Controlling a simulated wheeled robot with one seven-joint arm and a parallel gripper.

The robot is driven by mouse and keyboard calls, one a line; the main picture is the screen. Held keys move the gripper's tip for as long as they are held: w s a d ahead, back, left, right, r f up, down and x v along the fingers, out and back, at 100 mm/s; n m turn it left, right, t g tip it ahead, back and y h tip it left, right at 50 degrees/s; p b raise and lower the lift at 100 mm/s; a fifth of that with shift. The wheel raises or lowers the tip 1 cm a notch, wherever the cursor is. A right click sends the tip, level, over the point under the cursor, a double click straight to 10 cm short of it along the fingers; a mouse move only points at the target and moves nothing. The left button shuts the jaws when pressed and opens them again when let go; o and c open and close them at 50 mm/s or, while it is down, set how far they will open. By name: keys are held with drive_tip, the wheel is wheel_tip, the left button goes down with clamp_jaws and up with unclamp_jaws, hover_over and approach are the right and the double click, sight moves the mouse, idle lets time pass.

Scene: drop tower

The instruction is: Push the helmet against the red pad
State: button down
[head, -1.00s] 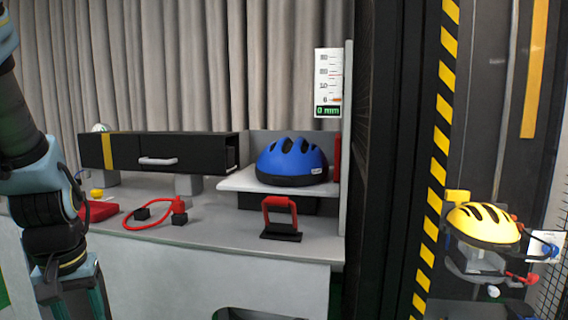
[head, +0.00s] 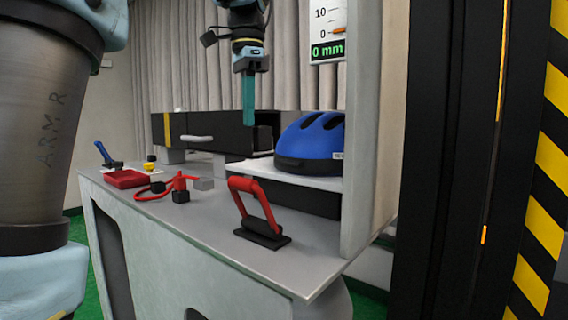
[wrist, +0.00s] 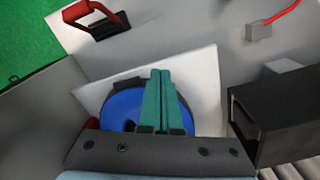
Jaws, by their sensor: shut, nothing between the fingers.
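The blue helmet (head: 312,142) rests on a white shelf (head: 300,178) at the bench's right end, and its right side is cut off by a grey upright panel. In the wrist view the helmet (wrist: 122,107) lies partly behind my fingers. A bit of the red pad (wrist: 92,124) shows at the helmet's left in the wrist view. The pad is hidden in the head view. My gripper (head: 249,124) is shut and empty, pointing down, left of the helmet in the head view. In the wrist view its teal fingertips (wrist: 160,73) overlap the helmet; contact cannot be told.
A grey upright panel (head: 375,120) stands right of the shelf. A red-handled block (head: 262,225) stands on the bench in front. A black drawer unit (head: 215,130) is left of the helmet. A red cable (head: 155,188) and red tray (head: 127,179) lie further left.

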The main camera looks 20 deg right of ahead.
sight(284, 153)
drive_tip(key=d+f, duration=0.1)
drive_tip(key=f, duration=0.2)
drive_tip(key=d+f+p, duration=0.1)
drive_tip(key=f, duration=0.2)
drive_tip(key=d+f, duration=0.1)
drive_tip(key=f, duration=0.2)
drive_tip(key=shift+s, duration=0.2)
drive_tip(key=shift+d+p, duration=0.45)
drive_tip(key=shift+d, duration=0.35)
drive_tip(key=d+p, duration=0.2)
drive_tip(key=d, duration=0.1)
drive_tip(key=shift+w+d+r, duration=0.1)
drive_tip(key=shift+w+d, duration=0.05)
